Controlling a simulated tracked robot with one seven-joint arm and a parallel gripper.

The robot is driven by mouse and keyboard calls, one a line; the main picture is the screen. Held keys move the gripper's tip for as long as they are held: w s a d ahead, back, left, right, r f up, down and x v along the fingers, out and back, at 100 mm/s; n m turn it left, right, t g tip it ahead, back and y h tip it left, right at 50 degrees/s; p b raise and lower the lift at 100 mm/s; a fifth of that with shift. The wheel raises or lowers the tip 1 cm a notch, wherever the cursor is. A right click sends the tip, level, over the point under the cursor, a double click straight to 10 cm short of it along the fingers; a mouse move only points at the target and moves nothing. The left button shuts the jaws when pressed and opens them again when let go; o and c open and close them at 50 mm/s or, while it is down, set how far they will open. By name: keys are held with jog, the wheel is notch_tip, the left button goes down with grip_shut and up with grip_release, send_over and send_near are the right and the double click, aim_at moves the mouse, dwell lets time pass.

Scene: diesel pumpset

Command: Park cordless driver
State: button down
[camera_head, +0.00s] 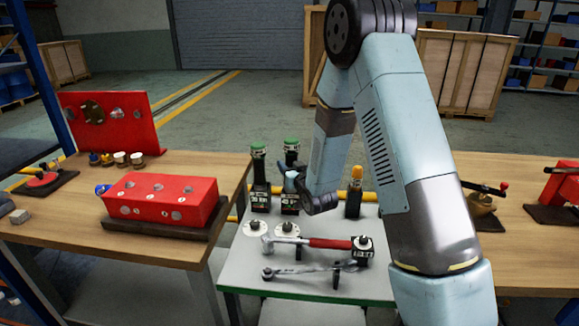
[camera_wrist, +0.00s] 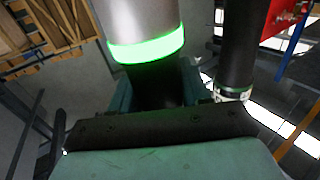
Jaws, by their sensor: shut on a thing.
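Two upright drivers with dark bodies and green tops stand at the back of the grey tool table (camera_head: 240,281): a left one (camera_head: 259,168) and a right one (camera_head: 291,150). My gripper (camera_head: 291,182) is shut on the right one, around its body below the green top. In the wrist view a silver cylinder with a glowing green ring (camera_wrist: 145,45) rises close between the jaws of my gripper (camera_wrist: 155,95). Its lower part is hidden by the gripper. I cannot tell whether its labelled dark base is seated or just above the table. An orange-topped tool (camera_head: 354,190) stands further right.
A red-handled wrench (camera_head: 328,243) and a ratchet (camera_head: 305,269) lie on supports in front, near two pale discs (camera_head: 255,228). Another dark cylinder (camera_wrist: 237,45) stands close on the right in the wrist view. Wooden benches flank the table; the left holds a red block (camera_head: 160,199).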

jog(key=shift+f, duration=0.95)
dwell(0.4)
jog(key=shift+c, duration=2.3)
grip_release()
jog(key=shift+f, duration=0.1)
jog(key=v, duration=0.7)
jog(key=shift+s, duration=0.25)
jog(key=shift+d, duration=0.1)
